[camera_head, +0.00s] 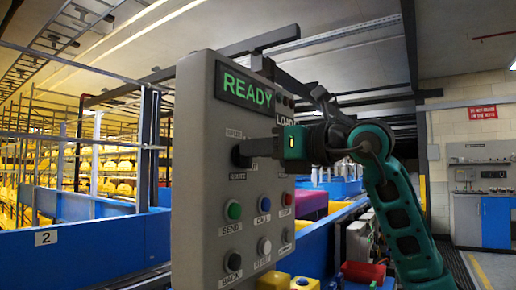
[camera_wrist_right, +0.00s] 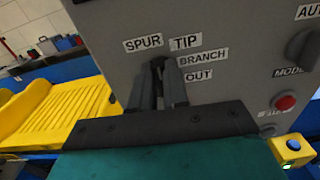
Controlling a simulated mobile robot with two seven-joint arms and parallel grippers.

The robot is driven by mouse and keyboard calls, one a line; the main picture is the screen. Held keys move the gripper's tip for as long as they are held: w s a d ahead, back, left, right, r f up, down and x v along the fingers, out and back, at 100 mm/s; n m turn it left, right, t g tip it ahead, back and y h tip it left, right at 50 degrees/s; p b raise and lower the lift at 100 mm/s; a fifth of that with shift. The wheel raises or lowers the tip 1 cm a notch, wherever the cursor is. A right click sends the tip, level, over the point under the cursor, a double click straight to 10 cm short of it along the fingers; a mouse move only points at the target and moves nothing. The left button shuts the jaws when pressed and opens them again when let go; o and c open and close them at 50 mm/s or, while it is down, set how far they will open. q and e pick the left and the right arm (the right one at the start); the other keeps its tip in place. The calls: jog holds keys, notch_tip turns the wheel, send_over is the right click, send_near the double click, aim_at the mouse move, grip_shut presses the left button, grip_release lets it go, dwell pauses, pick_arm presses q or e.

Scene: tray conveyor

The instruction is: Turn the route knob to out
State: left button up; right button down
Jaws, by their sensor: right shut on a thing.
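The grey control panel (camera_head: 200,215) stands upright at the centre of the head view, with a green READY display (camera_head: 247,88). In the right wrist view, the dark route knob (camera_wrist_right: 158,66) sits among the labels SPUR, TIP, BRANCH and OUT (camera_wrist_right: 198,76). My right gripper (camera_wrist_right: 157,82) is shut on the knob, one finger on each side. The fingers hide most of the knob, so I cannot tell which label it points at. In the head view my right gripper (camera_head: 241,153) reaches the panel from the right. My left gripper is not in view.
Below are the green SEND (camera_head: 234,211), blue CALL (camera_head: 264,204) and red STOP (camera_head: 287,199) buttons. The MODE knob (camera_wrist_right: 302,48) is right of the route knob in the wrist view. A yellow ribbed tray (camera_wrist_right: 58,108) lies left. Blue conveyor walls (camera_head: 110,240) run behind.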

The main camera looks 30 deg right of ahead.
pick_arm(q)
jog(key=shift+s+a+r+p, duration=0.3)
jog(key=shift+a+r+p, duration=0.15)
jog(key=shift+p, duration=0.7)
pick_arm(e)
jog(key=m, duration=0.7)
jog(key=f+m, duration=0.1)
jog(key=m, duration=0.7)
jog(key=d+m, duration=0.1)
jog(key=m, duration=0.7)
jog(key=shift+w+f, duration=0.2)
jog(key=shift+f, duration=0.2)
jog(key=shift+m, duration=0.4)
jog(key=c, duration=1.1)
grip_release()
pick_arm(q)
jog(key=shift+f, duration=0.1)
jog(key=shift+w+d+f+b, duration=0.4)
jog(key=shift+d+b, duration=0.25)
jog(key=shift+b, duration=0.8)
pick_arm(e)
jog(key=shift+v, duration=6.45)
